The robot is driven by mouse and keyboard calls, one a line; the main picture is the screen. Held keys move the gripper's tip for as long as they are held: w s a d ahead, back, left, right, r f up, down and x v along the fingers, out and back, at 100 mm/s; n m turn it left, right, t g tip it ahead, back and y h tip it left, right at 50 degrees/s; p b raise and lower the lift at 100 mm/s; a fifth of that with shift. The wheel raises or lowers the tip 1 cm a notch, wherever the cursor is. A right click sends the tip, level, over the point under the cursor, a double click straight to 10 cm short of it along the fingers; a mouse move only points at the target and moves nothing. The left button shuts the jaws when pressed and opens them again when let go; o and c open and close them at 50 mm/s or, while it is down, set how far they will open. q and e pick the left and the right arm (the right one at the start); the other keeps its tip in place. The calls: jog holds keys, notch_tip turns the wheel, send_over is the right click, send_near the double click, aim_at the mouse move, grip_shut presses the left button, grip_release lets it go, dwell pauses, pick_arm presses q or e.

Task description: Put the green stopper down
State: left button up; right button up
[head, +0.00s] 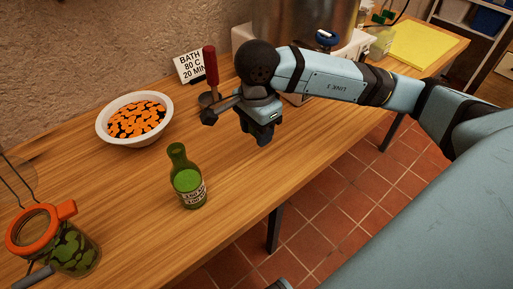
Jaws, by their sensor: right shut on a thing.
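My right gripper (262,134) is above the wooden table near its front edge, fingers pointing down. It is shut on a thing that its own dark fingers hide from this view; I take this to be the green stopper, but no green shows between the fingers. A green bottle (188,180) with a white label stands upright on the table, left of and nearer than the right gripper, apart from it. My left gripper is not in view.
A white bowl (101,127) of orange slices stands behind the bottle. An orange-rimmed jar (75,256) is at front left. A red-handled tool (210,65) and a sign (188,66) stand behind my gripper, near a large metal pot (290,22). Bare table (130,190) surrounds the bottle.

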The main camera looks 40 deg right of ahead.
aim_at(256, 156)
jog(key=shift+f+b, duration=0.55)
jog(key=shift+f, duration=2.65)
jog(key=o, duration=1)
jog(key=shift+r, duration=0.1)
jog(key=shift+r, duration=0.1)
jog(key=shift+r+p, duration=0.3)
jog(key=shift+p, duration=0.25)
notch_tip(256, 156, up, 12)
jog(key=shift+f+p, duration=0.2)
jog(key=shift+p, duration=0.1)
